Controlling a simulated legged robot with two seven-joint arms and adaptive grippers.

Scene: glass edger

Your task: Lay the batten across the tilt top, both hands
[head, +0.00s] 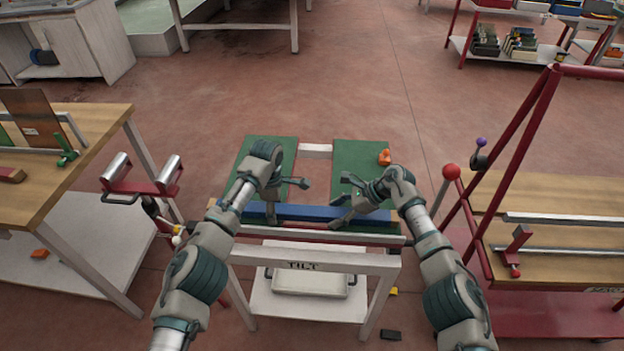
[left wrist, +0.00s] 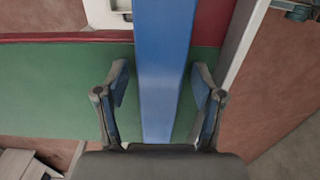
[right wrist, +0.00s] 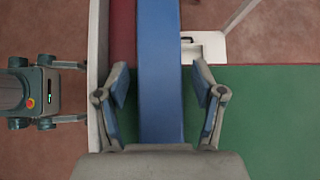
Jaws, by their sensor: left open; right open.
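The blue batten (head: 310,212) lies level across both green panels of the tilt top (head: 360,158), along its near edge. The table front is marked TILT. My left gripper (head: 284,197) is open over the batten's left part. In the left wrist view its fingers stand apart on either side of the batten (left wrist: 162,60). My right gripper (head: 343,203) is open over the batten's right part. In the right wrist view its fingers also stand either side of the batten (right wrist: 160,60), with gaps. Whether the batten's underside touches the panels everywhere is hidden.
An orange object (head: 384,157) sits on the right green panel. A wooden bench (head: 90,118) stands at left, with a red roller stand (head: 140,187) beside the tilt table. A red-framed rack (head: 540,187) stands close at right. A white tray (head: 310,282) is on the lower shelf.

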